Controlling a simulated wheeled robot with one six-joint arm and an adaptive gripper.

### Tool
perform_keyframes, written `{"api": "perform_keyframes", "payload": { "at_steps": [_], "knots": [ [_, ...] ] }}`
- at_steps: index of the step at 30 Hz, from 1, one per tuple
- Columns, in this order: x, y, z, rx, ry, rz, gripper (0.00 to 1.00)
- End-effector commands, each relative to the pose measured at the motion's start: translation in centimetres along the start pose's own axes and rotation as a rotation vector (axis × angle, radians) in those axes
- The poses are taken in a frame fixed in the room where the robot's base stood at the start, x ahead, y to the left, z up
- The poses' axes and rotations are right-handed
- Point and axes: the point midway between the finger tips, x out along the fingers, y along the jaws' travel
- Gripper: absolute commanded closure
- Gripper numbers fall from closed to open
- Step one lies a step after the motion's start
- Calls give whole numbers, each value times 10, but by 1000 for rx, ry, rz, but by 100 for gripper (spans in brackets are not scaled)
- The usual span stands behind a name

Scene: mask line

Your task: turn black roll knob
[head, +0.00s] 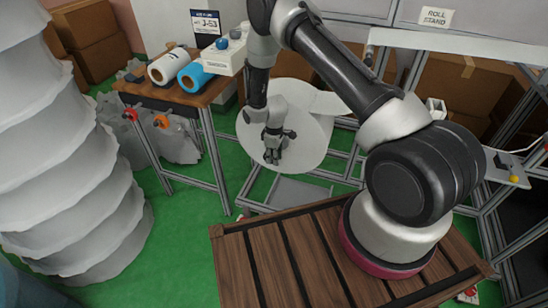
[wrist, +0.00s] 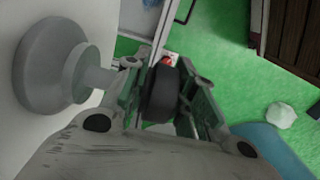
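In the wrist view a black rounded knob (wrist: 161,92) lies between the two fingers of my gripper (wrist: 165,75). The fingers flank it closely on the left and right. I cannot tell whether both pads press on it. In the head view my gripper (head: 278,143) points down in front of the white roll face (head: 250,135); the knob is hard to tell from the dark fingers there. A grey round hub (wrist: 45,65) with a short stub sticks out left of the fingers in the wrist view.
The roll hangs in a metal frame. A wooden table (head: 160,97) with a white and a blue roll (head: 194,77) stands to the left. A stack of large white rolls (head: 50,170) fills the far left. Green floor (head: 190,240) is clear between them.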

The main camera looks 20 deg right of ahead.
Motion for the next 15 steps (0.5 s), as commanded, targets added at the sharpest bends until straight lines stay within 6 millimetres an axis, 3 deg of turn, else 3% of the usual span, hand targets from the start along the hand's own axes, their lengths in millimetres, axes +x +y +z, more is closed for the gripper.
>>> {"api": "perform_keyframes", "payload": {
  "at_steps": [15],
  "knots": [
    [0,-4,0,-8,-90,-6,97]
  ]
}}
